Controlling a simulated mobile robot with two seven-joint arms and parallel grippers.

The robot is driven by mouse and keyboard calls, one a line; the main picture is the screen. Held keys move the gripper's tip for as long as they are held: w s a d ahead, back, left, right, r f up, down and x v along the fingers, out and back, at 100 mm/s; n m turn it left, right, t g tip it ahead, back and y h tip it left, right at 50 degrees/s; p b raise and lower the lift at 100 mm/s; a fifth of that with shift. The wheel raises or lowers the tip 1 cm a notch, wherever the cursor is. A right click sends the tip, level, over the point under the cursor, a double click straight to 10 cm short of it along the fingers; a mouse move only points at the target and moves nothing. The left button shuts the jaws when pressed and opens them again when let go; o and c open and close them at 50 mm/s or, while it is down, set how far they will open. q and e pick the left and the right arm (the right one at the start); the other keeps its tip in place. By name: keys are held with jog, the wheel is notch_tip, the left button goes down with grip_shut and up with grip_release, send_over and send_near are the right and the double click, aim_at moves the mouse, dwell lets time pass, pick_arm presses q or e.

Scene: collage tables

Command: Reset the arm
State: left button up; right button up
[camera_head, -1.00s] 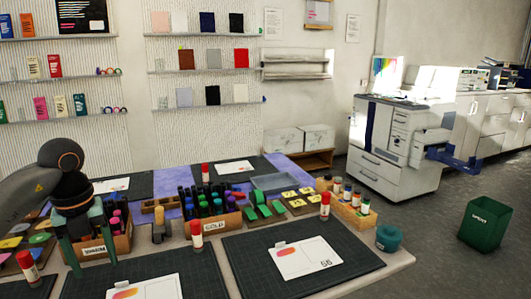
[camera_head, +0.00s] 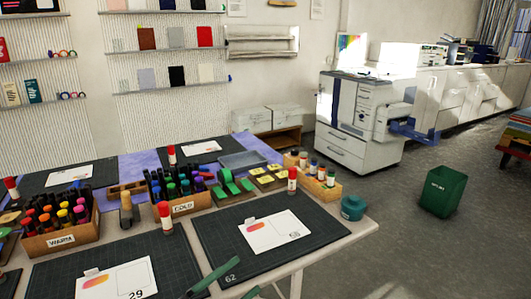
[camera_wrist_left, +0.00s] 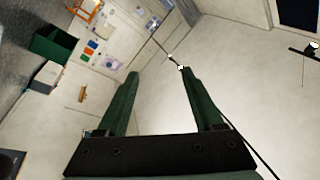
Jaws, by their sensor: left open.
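My left gripper (camera_head: 247,275) shows only as green fingers at the bottom edge of the head view, by the front edge of the table (camera_head: 318,250). Most of its arm is out of the frame. The left wrist view shows its two green fingers (camera_wrist_left: 162,73) spread apart with nothing between them. That view faces the wall and the floor at a tilt. My right gripper is not in view.
Dark cutting mats (camera_head: 325,228) carry white cards (camera_head: 272,231). A WARM box (camera_head: 75,240) and a COLD box (camera_head: 184,208) hold markers. Red-capped glue sticks (camera_head: 165,218) stand upright. A teal pot (camera_head: 352,208) sits near the right corner. A green bin (camera_head: 443,192) stands on open floor.

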pick_arm(q)
jog(key=a+f+n+t+y, duration=0.4)
jog(key=f+n+y, duration=0.4)
jog(key=f+n, duration=0.1)
jog(key=s+a+f+n+g+y, duration=0.2)
jog(key=s+f+n+g+y, duration=0.15)
jog(key=s+f, duration=0.5)
jog(key=s+a+f+n+g+y, duration=0.2)
jog(key=s+f+n+g, duration=0.25)
jog(key=s+f, duration=0.45)
jog(key=a+r+y+p, duration=0.1)
jog(key=a+r+p, duration=0.2)
jog(key=r+p, duration=0.6)
jog(key=shift+w+a+r+t+p, duration=0.2)
jog(key=shift+r+t+p, duration=0.15)
jog(key=shift+p, duration=2.15)
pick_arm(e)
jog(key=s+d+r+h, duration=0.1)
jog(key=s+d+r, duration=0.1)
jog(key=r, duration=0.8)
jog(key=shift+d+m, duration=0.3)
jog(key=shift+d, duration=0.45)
